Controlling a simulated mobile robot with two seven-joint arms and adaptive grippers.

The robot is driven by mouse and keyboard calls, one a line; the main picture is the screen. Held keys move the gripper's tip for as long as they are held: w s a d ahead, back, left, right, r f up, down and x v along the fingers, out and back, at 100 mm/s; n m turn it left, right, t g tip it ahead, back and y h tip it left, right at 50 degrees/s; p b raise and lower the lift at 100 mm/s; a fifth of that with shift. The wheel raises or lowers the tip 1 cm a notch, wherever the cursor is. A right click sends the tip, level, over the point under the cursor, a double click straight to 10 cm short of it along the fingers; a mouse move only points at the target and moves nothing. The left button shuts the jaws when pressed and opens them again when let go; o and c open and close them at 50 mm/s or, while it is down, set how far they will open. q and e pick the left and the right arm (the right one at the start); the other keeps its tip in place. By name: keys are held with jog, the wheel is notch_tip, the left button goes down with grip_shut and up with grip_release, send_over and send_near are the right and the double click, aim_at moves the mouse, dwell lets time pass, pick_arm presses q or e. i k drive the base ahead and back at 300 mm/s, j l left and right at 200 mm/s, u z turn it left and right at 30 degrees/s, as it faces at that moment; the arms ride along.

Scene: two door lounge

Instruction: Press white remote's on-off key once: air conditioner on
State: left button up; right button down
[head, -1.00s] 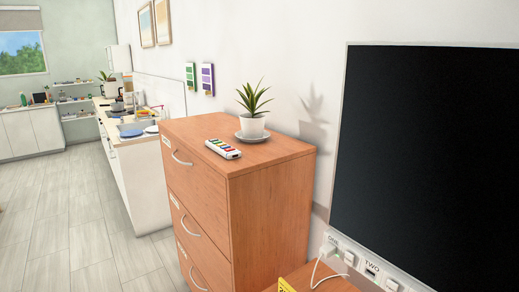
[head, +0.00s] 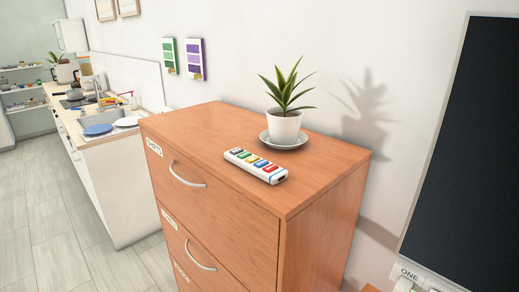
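A white remote-like bar (head: 256,165) with a row of several coloured keys lies on top of the wooden drawer cabinet (head: 200,130). Its keys face up, and it lies in front of the potted plant. I cannot tell which key is an on-off key, and its labels are too small to read. No air conditioner is in view. Neither of my grippers is in view.
A potted plant (head: 284,126) on a saucer (head: 285,143) stands behind the bar. Green (head: 169,57) and purple (head: 194,59) wall cards hang above. A dark screen (head: 455,150) is at right. A kitchen counter (head: 95,140) and open floor (head: 50,220) lie left.

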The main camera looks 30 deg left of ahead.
aim_at(271, 167)
jog(key=i+j, duration=0.1)
jog(key=j, duration=0.4)
jog(key=i+j, duration=0.1)
jog(key=j, duration=0.35)
jog(key=i+j, duration=0.1)
jog(key=j, duration=0.4)
